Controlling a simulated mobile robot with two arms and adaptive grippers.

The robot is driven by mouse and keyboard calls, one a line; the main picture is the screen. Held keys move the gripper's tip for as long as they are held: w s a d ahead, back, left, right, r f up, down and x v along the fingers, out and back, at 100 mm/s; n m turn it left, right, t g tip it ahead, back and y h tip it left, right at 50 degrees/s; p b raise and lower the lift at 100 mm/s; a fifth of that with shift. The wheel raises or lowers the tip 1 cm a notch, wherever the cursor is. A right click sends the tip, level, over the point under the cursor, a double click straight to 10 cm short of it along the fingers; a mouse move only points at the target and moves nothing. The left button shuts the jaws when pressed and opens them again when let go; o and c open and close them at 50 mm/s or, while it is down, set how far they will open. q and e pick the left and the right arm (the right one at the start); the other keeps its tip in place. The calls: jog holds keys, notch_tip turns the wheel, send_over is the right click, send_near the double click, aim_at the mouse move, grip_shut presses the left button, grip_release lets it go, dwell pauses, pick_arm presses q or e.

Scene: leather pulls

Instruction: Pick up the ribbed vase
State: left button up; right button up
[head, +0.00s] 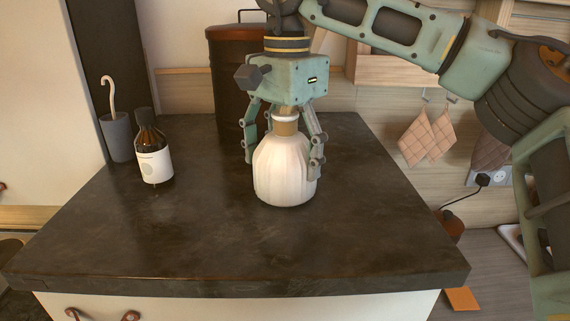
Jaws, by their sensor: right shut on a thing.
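The ribbed vase (284,180) is white with a rounded, ribbed body and a tan band around its neck. It is upright at the middle of the dark countertop (215,235); I cannot tell whether its base touches the surface. My right gripper (285,150) comes down from above with a finger on each side of the vase, shut on it. The fingers partly cover the vase's neck and sides. My left gripper is not in view.
A brown bottle with a white label (153,155) and a grey cup (116,138) holding a white hooked item stand at the left. The counter's front and right are clear.

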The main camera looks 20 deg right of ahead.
jog(key=c, duration=0.3)
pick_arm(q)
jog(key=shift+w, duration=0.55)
pick_arm(e)
jog(key=shift+r, duration=0.15)
